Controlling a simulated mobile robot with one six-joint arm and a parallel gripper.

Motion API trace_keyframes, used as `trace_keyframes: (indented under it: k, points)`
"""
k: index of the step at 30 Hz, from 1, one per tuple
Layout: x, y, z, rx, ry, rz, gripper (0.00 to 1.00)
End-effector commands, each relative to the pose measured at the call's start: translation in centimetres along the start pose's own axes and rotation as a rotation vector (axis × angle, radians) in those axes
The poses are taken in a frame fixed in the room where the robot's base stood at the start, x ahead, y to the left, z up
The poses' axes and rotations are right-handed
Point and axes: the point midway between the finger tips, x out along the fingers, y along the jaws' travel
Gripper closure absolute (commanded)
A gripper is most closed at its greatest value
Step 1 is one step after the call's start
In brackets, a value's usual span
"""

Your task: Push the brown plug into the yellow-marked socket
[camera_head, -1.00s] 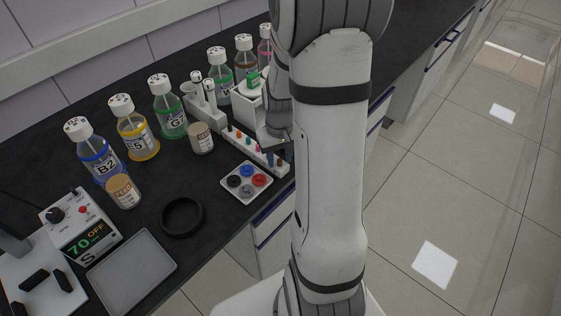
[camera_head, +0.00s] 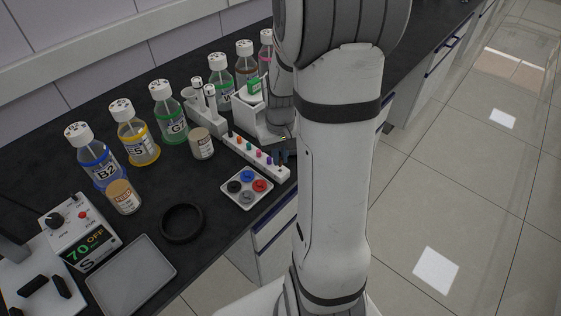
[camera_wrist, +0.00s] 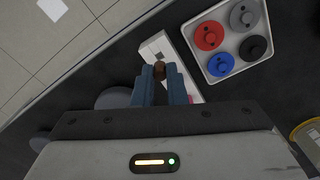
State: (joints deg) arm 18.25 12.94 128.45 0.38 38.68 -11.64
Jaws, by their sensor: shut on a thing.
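My gripper (camera_wrist: 160,80) shows in the wrist view with its two blue fingers shut on the brown plug (camera_wrist: 159,70), whose round end shows between the fingertips. A white socket strip (camera_wrist: 153,46) lies beyond the fingers, partly hidden by them. I cannot tell whether the plug touches it. I cannot make out the yellow-marked socket in either view.
A white tray (camera_head: 230,188) with red, blue, black and grey discs lies close in front of the strip. Several capped bottles, a beige jar (camera_head: 201,143) and a white rack (camera_head: 210,113) stand behind. A black ring (camera_head: 182,222) lies near the bench edge.

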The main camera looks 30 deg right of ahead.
Motion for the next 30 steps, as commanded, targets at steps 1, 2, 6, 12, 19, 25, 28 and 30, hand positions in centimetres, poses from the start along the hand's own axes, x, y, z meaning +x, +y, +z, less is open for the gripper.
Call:
trace_keyframes:
  k: [1,2,6,12,19,25,28,30]
  points:
    - [-1.2,0.0,-0.2,0.0,0.008,0.002,1.0]
    - [-1.9,0.0,-0.1,0.0,0.008,0.002,1.0]
    - [-4.6,0.0,-0.1,0.0,0.006,0.001,1.0]
    - [-7.0,0.0,-0.1,0.001,0.003,0.001,1.0]
    - [-8.1,0.0,0.0,0.001,0.0,0.0,1.0]
    - [-8.7,0.0,0.0,0.001,0.001,0.0,1.0]
    - [-9.0,0.0,0.0,0.001,0.001,0.0,1.0]
    - [-9.2,0.0,0.0,0.001,0.001,0.0,1.0]
